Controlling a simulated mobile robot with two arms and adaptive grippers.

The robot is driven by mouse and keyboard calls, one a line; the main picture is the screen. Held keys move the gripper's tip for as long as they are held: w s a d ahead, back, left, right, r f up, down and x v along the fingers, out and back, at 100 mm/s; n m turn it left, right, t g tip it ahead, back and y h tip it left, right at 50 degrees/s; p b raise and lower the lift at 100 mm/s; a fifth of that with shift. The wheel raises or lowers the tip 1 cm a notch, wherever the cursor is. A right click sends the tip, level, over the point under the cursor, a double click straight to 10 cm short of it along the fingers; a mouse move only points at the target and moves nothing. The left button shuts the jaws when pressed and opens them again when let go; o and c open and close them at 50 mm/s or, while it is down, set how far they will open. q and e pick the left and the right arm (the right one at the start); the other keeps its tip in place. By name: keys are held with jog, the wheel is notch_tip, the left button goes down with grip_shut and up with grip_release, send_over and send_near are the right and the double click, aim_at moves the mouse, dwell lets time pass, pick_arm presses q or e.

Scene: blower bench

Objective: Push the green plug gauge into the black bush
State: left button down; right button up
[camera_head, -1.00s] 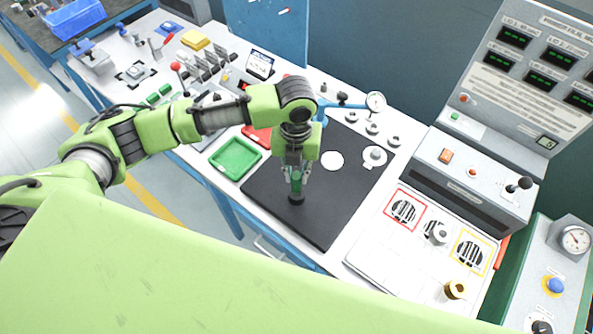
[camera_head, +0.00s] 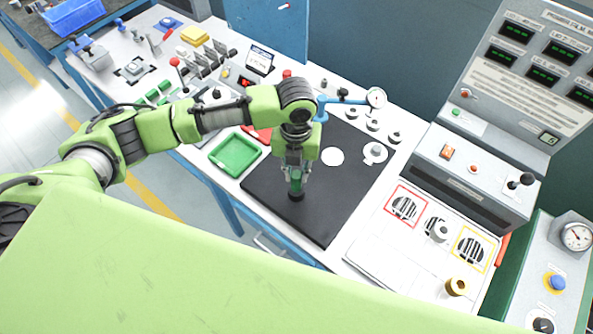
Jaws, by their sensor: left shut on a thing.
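My left gripper (camera_head: 295,178) points straight down over the black mat (camera_head: 318,214). It is shut on the green plug gauge (camera_head: 296,184), which stands upright between its fingers. The black bush (camera_head: 296,196) is on the mat right below the gauge. The gauge's lower end meets the bush's top; how deep it sits inside is too small to tell. The fingers hide part of the gauge. My right gripper is not in view.
A green tray (camera_head: 236,155) is left of the mat. A white disc (camera_head: 333,157) and a dial gauge on a blue stand (camera_head: 376,97) are behind and to the right. A brass bush (camera_head: 456,286) and a control box (camera_head: 470,178) are further right. The mat's front is clear.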

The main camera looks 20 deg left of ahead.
pick_arm(q)
jog(key=shift+f, duration=0.3)
dwell(0.5)
jog(key=c, duration=1.8)
grip_release()
jog(key=shift+r, duration=0.15)
notch_tip(320, 180, up, 12)
jog(key=shift+f, duration=0.15)
